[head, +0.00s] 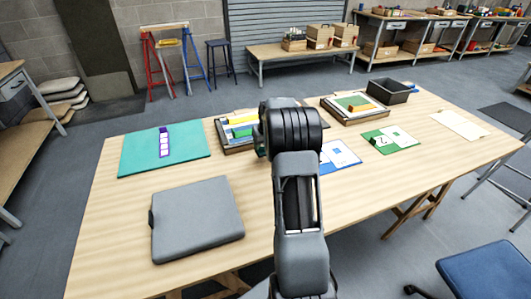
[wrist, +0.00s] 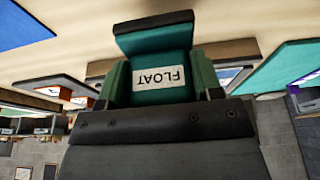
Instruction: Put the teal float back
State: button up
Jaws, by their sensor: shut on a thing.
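The teal float (wrist: 155,40) is in the wrist view, with a white label reading FLOAT upside down in the picture. My gripper (wrist: 161,84) is shut on it, with a green finger at each side of its labelled part. A wider, dark teal plate of the float spans above the fingers. The float seems held off the table, but its height is hard to tell. In the head view my own arm hides the gripper tips and nearly all of the float.
The wooden table (head: 105,225) holds a teal mat (head: 190,150) with a purple strip, a grey case (head: 197,220), a left tray (head: 237,150), a right tray (head: 352,118), a dark bin (head: 388,98), a blue-edged card (head: 345,153) and a green card (head: 407,146). The front right is bare.

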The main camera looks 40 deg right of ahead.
jog(key=shift+s+f, duration=0.45)
jog(key=shift+f, duration=1.55)
jog(key=shift+f, duration=0.15)
jog(key=o, duration=1)
jog(key=shift+c, duration=0.2)
